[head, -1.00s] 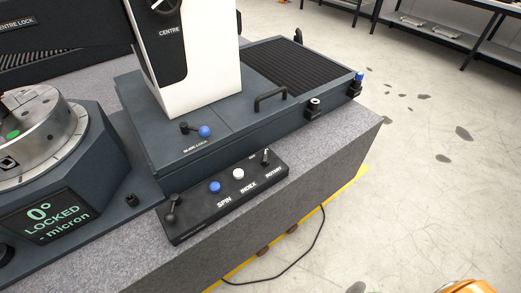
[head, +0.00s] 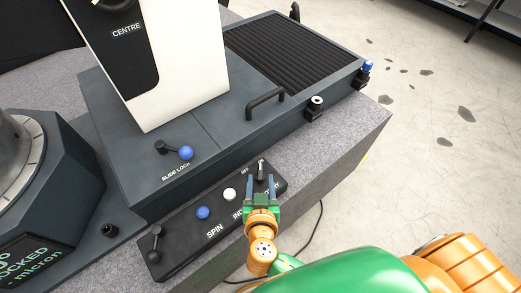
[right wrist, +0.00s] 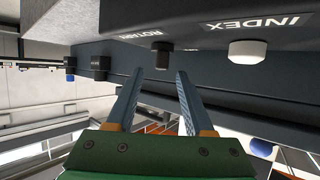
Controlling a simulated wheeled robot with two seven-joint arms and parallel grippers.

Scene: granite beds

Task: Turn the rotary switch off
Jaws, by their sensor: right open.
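The rotary switch (head: 262,168) is a small dark knob with a lever at the right end of the black control panel (head: 190,250). An "OFF" label is partly legible beside it. My right gripper (head: 260,182) is open over that end of the panel, its fingers pointing at the switch and covering part of the "ROTARY" label. In the right wrist view, the panel appears upside down, and the dark knob (right wrist: 161,54) by "ROTARY" shows in line with the gap between the open fingertips (right wrist: 159,76). No contact is visible. My left gripper is not in view.
A white button (head: 229,194) marked INDEX and a blue button (head: 203,213) marked SPIN sit left of the gripper. A black lever (head: 156,242) stands at the panel's left end. The slide lock lever (head: 185,153) and a handle (head: 266,103) are behind.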

